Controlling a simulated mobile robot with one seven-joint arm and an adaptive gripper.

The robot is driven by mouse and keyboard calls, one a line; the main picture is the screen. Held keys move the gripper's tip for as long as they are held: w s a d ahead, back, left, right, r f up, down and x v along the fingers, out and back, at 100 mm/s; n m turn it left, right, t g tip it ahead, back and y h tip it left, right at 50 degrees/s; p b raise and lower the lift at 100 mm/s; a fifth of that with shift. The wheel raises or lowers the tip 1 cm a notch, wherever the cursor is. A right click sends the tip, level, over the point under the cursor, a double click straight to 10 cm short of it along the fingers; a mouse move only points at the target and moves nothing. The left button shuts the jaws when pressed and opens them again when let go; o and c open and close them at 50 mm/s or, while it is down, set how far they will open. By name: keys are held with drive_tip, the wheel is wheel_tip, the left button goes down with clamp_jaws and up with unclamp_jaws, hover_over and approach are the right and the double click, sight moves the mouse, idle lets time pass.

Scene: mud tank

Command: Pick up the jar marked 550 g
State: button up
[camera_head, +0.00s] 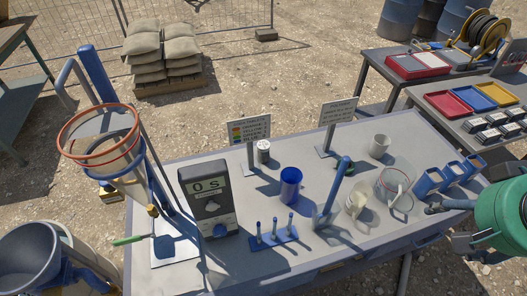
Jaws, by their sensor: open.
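No jar with a readable 550 g mark shows. A small grey-white container (263,151) with dark marks stands upright by the sign at the back of the long grey table (270,272); its marks are too small to read. A blue cup (290,186) stands near the table's middle. A cream vessel (357,202), a clear vessel with a reddish ring (394,184) and a whitish mug (380,146) stand on the right half. I cannot tell whether any of them is the marked jar. I cannot make out my gripper in this view.
A meter reading "0 S" (206,202), a blue three-peg rack (273,238) and an upright blue-handled tool (332,198) stand toward the front. A ringed stand (100,140) rises at left. Blue holders (445,172) line the right end.

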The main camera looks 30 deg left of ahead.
drive_tip(key=w+a+r+m+g+y+p, duration=0.1)
drive_tip(key=w+a+r+g+p, duration=0.1)
drive_tip(key=w+a, duration=0.8)
drive_tip(key=w+a+r+m+g+y+p, duration=0.1)
drive_tip(key=w+a+r+p, duration=0.15)
drive_tip(key=w+a, duration=0.7)
drive_tip(key=w+a+f+m+g+p, duration=0.1)
drive_tip(key=w+a+f+p, duration=0.1)
drive_tip(key=w+a+f, duration=0.35)
drive_tip(key=w+a+f+m+g+p, duration=0.1)
drive_tip(key=w+a+f, duration=0.1)
drive_tip(key=w+a, duration=0.65)
drive_tip(key=w+a+f+m+g+p, duration=0.1)
drive_tip(key=w+a+f+p, duration=0.1)
drive_tip(key=a+f, duration=0.9)
drive_tip(key=w+a+f+m+g+p, duration=0.1)
drive_tip(key=w+a+f+g+p, duration=0.1)
drive_tip(key=a+f, duration=0.8)
drive_tip(key=shift+w+a+f+m+g, duration=0.15)
drive_tip(key=shift+a+f+m+g, duration=0.2)
drive_tip(key=shift+f, duration=0.5)
